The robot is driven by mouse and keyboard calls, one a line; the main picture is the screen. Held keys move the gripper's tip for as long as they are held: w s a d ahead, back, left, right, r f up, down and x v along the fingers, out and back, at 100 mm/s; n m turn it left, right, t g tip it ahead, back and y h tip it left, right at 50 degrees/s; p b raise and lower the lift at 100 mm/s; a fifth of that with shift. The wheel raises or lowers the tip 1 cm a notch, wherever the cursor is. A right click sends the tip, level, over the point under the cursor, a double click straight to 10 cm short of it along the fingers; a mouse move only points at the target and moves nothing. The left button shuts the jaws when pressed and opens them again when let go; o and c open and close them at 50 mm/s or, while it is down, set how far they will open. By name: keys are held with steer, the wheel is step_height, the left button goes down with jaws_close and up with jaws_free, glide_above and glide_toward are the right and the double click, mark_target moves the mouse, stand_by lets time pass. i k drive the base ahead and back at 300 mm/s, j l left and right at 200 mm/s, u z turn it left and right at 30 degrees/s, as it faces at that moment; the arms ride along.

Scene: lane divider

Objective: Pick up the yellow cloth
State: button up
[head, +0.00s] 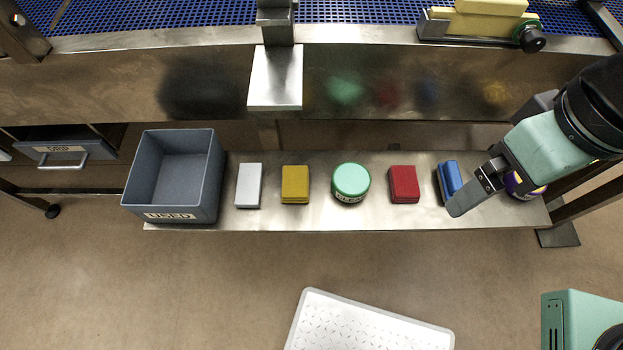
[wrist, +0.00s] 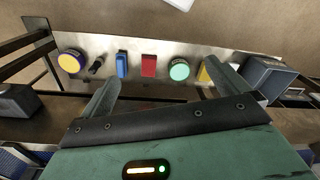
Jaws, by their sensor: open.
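The yellow cloth (head: 295,184) is a small folded pad lying flat on the metal shelf, between a white block and a green-lidded jar. It also shows in the wrist view (wrist: 203,75), partly hidden behind the right fingertip. My gripper (head: 457,207) is at the right end of the shelf, beside the blue cloth and well to the right of the yellow one. In the wrist view my gripper (wrist: 162,69) has its two fingers spread wide with nothing between them.
The shelf (head: 325,217) also bears a grey bin (head: 172,216) labelled USED, the white block (head: 249,185), the jar (head: 350,180), a red cloth (head: 403,184), the blue cloth (head: 450,178) and a purple-and-yellow round item (wrist: 72,61). A metal beam (head: 400,85) runs behind and above. A white tray (head: 368,325) lies in front.

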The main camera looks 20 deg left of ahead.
mark_target(295, 179)
steer(key=k+l+u, duration=0.4)
steer(key=j+u, duration=0.1)
steer(key=u, duration=1.75)
